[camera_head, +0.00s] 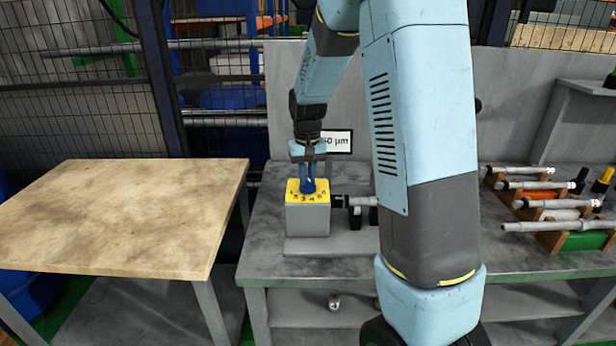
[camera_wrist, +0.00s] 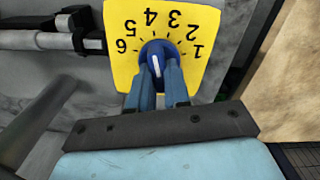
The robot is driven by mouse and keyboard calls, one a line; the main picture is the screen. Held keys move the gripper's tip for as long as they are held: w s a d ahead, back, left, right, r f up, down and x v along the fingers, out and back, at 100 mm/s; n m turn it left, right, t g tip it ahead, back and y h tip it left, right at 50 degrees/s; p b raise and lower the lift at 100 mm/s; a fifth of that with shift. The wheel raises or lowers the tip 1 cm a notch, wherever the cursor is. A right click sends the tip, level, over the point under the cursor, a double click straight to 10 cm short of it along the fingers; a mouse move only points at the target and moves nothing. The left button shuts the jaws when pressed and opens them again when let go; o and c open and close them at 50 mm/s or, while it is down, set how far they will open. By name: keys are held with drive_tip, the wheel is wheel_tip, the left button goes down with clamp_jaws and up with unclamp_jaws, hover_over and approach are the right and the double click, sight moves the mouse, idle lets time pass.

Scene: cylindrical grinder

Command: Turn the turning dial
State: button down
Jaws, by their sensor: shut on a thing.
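The turning dial is a round blue knob with a white pointer line. In the wrist view the dial (camera_wrist: 156,58) sits in the middle of a yellow plate (camera_wrist: 125,22) numbered 1 to 6, which appears upside down. The white line runs roughly up and down in that view, tilted slightly. My gripper (camera_wrist: 158,72) has its two blue fingers shut on the dial, one on each side. In the head view the dial (camera_head: 308,185) is on the yellow top of a grey box (camera_head: 308,221), with my gripper (camera_head: 308,178) above it, pointing down.
The box stands on a grey workbench (camera_head: 262,215). A cylindrical part (camera_head: 352,202) is to the right of the box. A sign (camera_head: 338,141) is behind. Racks with rods (camera_head: 555,228) are on the right. A wooden table (camera_head: 120,215) is on the left.

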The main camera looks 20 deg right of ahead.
drive_tip(key=c, duration=1.1)
unclamp_jaws()
wheel_tip(320, 180, up, 14)
drive_tip(key=shift+f, duration=0.2)
